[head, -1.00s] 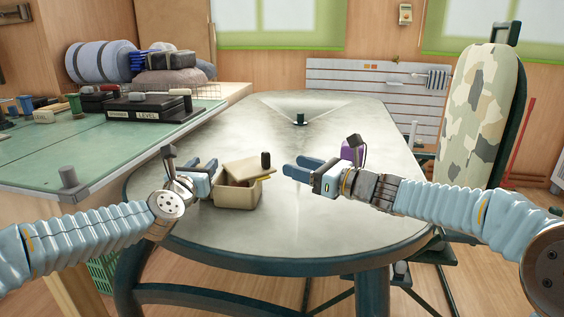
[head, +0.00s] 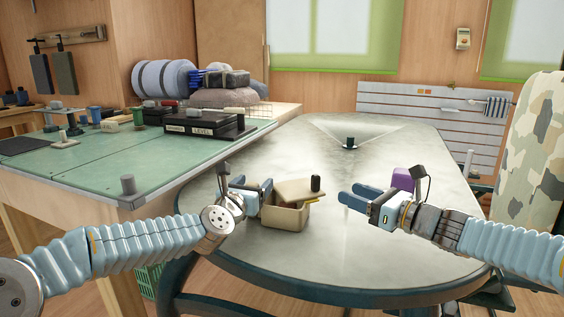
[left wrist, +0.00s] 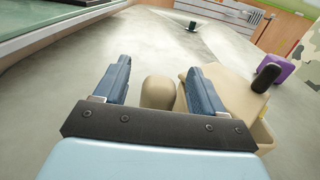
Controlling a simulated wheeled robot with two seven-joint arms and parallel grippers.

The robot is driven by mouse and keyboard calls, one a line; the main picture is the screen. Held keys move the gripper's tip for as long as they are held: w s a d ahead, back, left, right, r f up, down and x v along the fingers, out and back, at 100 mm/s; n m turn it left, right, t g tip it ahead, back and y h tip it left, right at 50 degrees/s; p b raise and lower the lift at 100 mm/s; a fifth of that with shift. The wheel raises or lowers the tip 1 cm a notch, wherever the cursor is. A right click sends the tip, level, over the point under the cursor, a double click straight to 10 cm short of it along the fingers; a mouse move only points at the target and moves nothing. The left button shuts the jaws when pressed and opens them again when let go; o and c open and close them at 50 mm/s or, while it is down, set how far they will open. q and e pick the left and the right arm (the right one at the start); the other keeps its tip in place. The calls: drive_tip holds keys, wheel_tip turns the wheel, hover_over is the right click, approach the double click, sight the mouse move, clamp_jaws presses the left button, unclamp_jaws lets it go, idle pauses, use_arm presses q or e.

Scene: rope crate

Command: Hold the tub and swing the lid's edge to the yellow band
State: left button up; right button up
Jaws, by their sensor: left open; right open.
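The tan tub (head: 288,218) stands on the grey table near its front left. Its tan lid (head: 299,189) lies across the top, askew, with an upright black knob (head: 316,184) at its right end. A bit of the yellow band (head: 313,201) shows below the lid's right edge. My left gripper (head: 258,190) is open at the tub's left side. In the left wrist view a rounded tan grip (left wrist: 158,92) sits between its open fingers, with the lid (left wrist: 225,92) beyond the right finger. My right gripper (head: 350,196) is open and empty, right of the lid and apart from it.
A purple thing (head: 402,179) stands behind my right gripper. A small dark fixture (head: 350,143) is at the far part of the table (head: 300,150). The green-topped bench (head: 90,155) with a level box and other items adjoins at left. The table's middle is clear.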

use_arm(q)
drive_tip(key=v, duration=1.2)
